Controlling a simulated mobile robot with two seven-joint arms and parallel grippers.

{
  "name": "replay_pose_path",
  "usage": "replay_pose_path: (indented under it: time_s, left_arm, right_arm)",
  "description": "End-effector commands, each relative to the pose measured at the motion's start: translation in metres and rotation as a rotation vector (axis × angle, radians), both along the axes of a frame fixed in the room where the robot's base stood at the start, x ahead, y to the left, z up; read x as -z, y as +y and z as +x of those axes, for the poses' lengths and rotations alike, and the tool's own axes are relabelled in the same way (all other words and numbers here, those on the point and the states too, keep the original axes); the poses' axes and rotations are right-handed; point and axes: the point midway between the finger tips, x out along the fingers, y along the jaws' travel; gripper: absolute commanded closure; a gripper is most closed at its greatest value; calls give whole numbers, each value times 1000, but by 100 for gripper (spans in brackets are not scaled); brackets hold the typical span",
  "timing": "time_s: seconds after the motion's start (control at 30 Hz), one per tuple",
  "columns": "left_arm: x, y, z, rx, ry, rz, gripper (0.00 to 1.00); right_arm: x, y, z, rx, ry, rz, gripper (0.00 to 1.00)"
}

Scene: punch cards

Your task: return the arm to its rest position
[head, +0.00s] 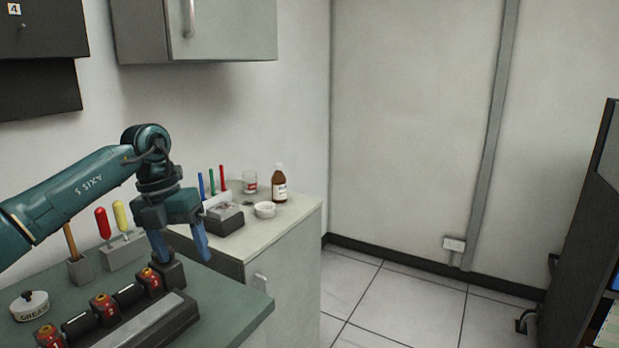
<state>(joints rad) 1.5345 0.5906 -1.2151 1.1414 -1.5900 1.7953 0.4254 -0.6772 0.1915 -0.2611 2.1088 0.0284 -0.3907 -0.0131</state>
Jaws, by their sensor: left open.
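My left gripper (182,246) hangs at the end of my left arm, which comes in from the left. Its two blue fingers point down and are apart, with nothing seen between them. It is above the far right end of a dark rack that holds several red-and-black parts (150,282). Whether a finger touches the rack's end block (168,272) cannot be told. My right gripper does not show.
A grease pot (29,305) stands on the green bench (238,312). Red (103,222) and yellow (121,216) handled tools stand behind the rack. A brown bottle (279,184) and a white bowl (265,210) stand on the back counter. Open floor (400,310) lies to the right.

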Motion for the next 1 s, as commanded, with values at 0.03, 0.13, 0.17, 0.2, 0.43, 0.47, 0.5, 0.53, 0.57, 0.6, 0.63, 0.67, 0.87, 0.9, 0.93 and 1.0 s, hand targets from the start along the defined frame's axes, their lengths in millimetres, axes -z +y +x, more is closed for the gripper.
replay_pose_path:
  time_s: [0.03,0.13,0.17,0.2,0.43,0.47,0.5,0.53,0.57,0.6,0.63,0.67,0.87,0.9,0.93,1.0]
  left_arm:
    - [18,-21,-4,37,15,-65,32]
    - [48,-67,-14,105,34,-231,32]
    - [57,-83,-19,122,41,-289,32]
    - [68,-105,-27,144,54,-377,32]
    - [93,-226,-89,98,143,-1004,32]
    - [92,-236,-95,66,156,-1086,32]
    - [89,-248,-102,15,173,-1191,32]
    - [87,-254,-107,-32,185,-1267,32]
    - [84,-259,-110,-82,198,-1340,32]
    - [80,-264,-114,-160,214,-1433,32]
    - [79,-265,-115,-224,224,-1498,32]
    - [78,-265,-117,-294,238,-1559,32]
    - [96,-235,-114,-870,312,-1844,32]
    - [106,-223,-114,-1005,326,-1869,32]
    - [115,-214,-115,-1109,338,-1882,32]
    - [141,-192,-121,-1357,363,-1885,32]
  right_arm:
    - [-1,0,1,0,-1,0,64]
    - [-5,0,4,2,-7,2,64]
    - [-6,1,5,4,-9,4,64]
    - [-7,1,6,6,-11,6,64]
    - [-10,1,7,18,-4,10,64]
    - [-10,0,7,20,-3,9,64]
    - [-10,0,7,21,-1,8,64]
    - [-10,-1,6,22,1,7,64]
    - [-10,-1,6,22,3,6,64]
    - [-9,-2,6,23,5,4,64]
    - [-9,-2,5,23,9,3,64]
    - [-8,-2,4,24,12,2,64]
    - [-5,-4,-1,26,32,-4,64]
    - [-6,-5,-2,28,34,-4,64]
    - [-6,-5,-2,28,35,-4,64]
    - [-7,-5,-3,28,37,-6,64]
